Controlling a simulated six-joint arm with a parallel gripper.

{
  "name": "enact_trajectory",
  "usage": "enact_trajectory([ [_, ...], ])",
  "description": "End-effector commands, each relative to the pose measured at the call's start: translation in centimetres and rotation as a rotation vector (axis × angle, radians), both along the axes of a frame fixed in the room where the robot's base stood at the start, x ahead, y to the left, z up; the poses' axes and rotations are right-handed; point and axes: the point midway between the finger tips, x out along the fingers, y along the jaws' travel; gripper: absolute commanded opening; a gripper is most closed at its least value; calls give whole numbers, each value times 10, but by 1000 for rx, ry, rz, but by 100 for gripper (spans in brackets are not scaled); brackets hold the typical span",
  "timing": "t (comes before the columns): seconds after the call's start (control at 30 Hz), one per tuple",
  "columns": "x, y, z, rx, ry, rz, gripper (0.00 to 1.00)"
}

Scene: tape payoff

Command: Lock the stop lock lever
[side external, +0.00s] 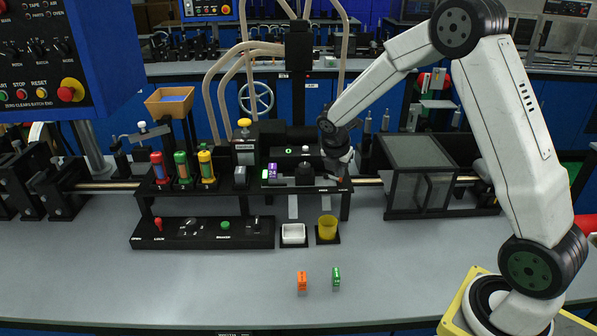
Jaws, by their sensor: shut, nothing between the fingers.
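My gripper (337,174) points down at the right end of the black raised station (345,205). Its fingers are shut and look empty. A small red-knobbed lever (158,223) stands on the left end of the low black front panel (200,240), with small labels below that seem to read OPEN and LOCK. A black part with a pale round knob (305,149) stands on the station just left of my gripper. I cannot tell which of these is the stop lock lever. The arm partly hides the station's right end, and contact there is unclear.
A purple block (272,172) with a green light beside it sits on the station, left of my gripper. Red, green and yellow cylinders stand further left.

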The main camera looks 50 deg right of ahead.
Motion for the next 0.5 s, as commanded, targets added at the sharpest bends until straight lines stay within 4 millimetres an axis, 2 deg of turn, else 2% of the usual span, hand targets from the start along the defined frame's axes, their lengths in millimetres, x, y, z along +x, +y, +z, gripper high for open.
enact_trajectory([
  [0.27, -1, 4, 10, -1, -1, 1, 0],
  [0.5, -3, 13, 37, -1, -3, 1, 0],
])
